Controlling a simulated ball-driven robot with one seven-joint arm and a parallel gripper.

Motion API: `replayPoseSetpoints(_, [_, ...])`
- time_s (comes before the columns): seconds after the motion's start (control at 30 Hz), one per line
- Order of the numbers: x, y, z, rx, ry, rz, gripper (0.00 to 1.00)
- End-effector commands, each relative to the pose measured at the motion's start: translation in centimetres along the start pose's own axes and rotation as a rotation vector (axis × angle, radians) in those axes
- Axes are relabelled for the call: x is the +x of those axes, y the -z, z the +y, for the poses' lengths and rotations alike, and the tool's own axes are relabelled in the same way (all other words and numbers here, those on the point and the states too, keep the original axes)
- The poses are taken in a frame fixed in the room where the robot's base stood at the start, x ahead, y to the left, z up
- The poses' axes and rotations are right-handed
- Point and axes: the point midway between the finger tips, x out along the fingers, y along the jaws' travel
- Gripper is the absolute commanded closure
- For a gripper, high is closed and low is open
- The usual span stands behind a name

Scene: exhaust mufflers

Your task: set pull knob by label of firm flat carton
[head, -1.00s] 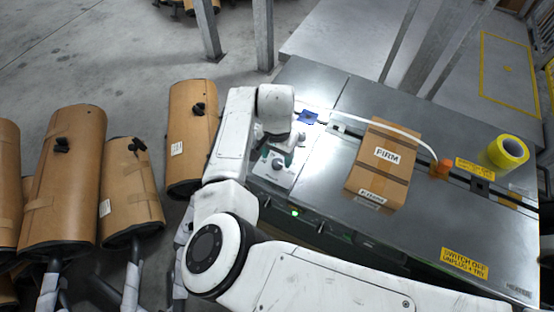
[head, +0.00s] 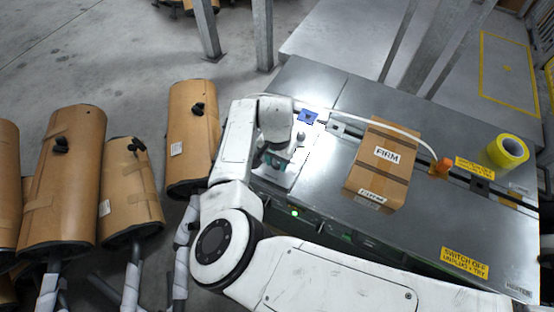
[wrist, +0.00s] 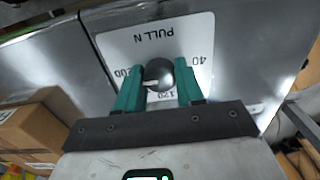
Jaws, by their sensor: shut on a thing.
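The pull knob (wrist: 158,74) is a dark round ball on a white scale plate (wrist: 190,38) printed "PULL N", with 40, 120 and 200 legible in the wrist view. My gripper (wrist: 160,86) has its two green fingers closed on the knob from both sides. In the head view my gripper (head: 278,160) is over the plate at the machine's left end, and my wrist hides the knob. The flat carton (head: 383,165) is brown, taped and labelled "FIRM"; it lies on the metal table to the right. Its side also shows in the wrist view (wrist: 35,128).
The steel table (head: 330,190) carries a yellow tape roll (head: 507,151), a blue part (head: 308,117), an orange fitting (head: 440,167) and a white hose. Wrapped brown mufflers (head: 75,180) stand on the floor at left. Metal posts (head: 262,35) rise behind.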

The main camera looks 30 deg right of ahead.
Motion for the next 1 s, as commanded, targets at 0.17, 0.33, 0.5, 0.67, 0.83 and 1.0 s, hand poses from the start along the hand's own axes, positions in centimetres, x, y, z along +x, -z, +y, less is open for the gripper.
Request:
replayPoseSetpoints(0.17, [-0.02,0.00,-0.01,0.000,0.000,0.000,0.89])
replayPoseSetpoints(0.33, [-0.04,0.01,0.01,-0.004,0.000,0.000,0.93])
replayPoseSetpoints(0.5, [-0.14,0.04,0.09,-0.035,-0.002,0.001,0.93])
replayPoseSetpoints(0.67, [-0.31,0.07,0.12,-0.115,-0.004,0.002,0.93])
replayPoseSetpoints(0.83, [-0.42,0.07,0.21,-0.246,-0.005,0.001,0.93])
replayPoseSetpoints(1.0, [-0.42,0.09,0.26,-0.406,-0.006,0.001,0.93])
